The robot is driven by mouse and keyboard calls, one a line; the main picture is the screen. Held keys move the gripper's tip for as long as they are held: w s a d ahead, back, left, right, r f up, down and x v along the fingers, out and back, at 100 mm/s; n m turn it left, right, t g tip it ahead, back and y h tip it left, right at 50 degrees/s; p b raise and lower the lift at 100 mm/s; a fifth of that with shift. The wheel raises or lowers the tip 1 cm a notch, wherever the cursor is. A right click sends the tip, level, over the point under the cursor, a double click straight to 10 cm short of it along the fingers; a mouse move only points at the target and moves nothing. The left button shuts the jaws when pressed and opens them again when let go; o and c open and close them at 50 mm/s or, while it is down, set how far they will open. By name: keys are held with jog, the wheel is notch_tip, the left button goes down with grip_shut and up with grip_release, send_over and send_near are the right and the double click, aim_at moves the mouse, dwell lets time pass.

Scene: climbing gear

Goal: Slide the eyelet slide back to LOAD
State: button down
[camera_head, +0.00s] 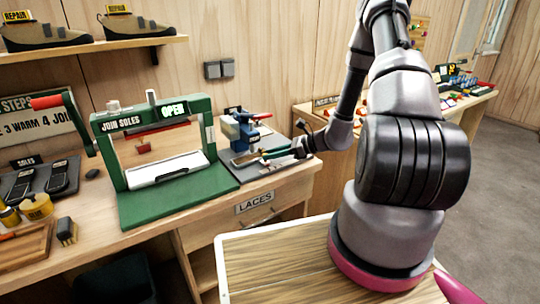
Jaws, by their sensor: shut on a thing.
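The blue eyelet press (240,131) stands on a grey base plate at the right end of the workbench, with a red-tipped lever at its upper right. The eyelet slide (250,158) appears as a small tan piece low in front of the press. My gripper (289,150) reaches in from the right, low beside the press, and is shut on what looks like the slide's right end. The fingertips and their grip are very small here. A LOAD marking cannot be read, so the slide's exact position along its track is unclear.
A green JOIN SOLES press (205,115) with a sign reading OPEN stands close left of the eyelet press. A LACES drawer (256,203) is below the bench top. A side table (316,108) with small colourful items is behind my arm. Open floor lies at right.

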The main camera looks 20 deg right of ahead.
jog(key=w+d, duration=0.1)
jog(key=d, duration=0.3)
jog(key=w+d, duration=0.2)
jog(key=d, duration=0.3)
jog(key=w+d, duration=0.1)
jog(key=d, duration=0.4)
jog(key=shift+w, duration=0.25)
jog(key=c, duration=0.9)
grip_release()
jog(key=shift+d, duration=0.1)
jog(key=v, duration=1)
jog(key=shift+s+d+r, duration=0.15)
jog(key=shift+d+r, duration=0.05)
jog(key=shift+r, duration=0.05)
